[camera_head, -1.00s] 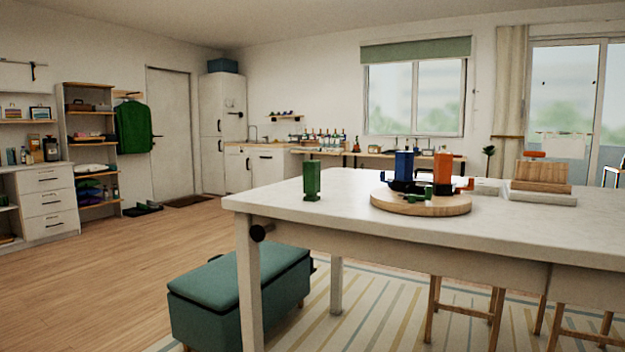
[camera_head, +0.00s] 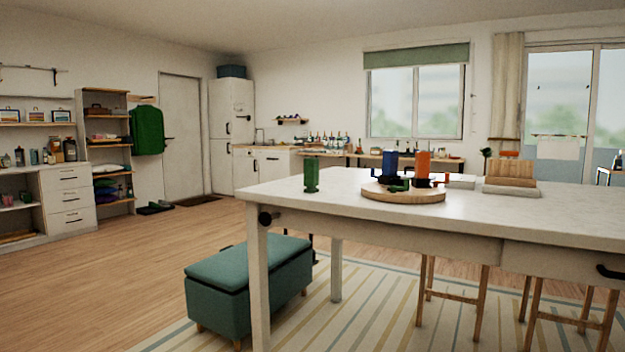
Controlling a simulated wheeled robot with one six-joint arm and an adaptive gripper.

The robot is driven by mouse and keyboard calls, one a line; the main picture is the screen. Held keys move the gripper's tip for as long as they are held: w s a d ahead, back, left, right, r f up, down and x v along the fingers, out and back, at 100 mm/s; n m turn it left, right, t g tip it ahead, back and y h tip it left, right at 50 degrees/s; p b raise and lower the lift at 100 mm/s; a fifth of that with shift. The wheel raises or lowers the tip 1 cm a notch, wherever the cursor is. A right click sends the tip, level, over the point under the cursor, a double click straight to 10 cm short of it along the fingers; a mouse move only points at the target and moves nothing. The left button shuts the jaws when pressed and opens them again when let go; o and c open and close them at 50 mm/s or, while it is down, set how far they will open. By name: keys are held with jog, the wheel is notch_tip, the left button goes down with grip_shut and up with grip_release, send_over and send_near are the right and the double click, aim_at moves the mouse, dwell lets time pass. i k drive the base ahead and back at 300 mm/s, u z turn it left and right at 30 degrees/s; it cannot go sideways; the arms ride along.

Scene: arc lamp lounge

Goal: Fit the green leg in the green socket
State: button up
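The green leg (camera_head: 311,175) stands upright on the left part of the white table (camera_head: 470,213). To its right, a round wooden board (camera_head: 403,196) lies on the table. On the board stand a blue upright piece (camera_head: 391,164) and an orange upright piece (camera_head: 422,163), each in or against a darker base; I cannot tell how they are joined. A small low green piece (camera_head: 399,186), perhaps the green socket, sits at the front of the board with nothing standing in it. My gripper is not in this view.
A wooden block on a pale base (camera_head: 511,178) stands on the table's right part. A teal bench (camera_head: 249,283) stands on the floor by the table's left leg. Chairs (camera_head: 455,300) are under the table's front. The wooden floor at left (camera_head: 120,265) is clear.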

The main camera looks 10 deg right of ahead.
aim_at(421, 191)
jog(key=u, duration=0.75)
jog(key=i, duration=1.3)
jog(key=u, duration=0.05)
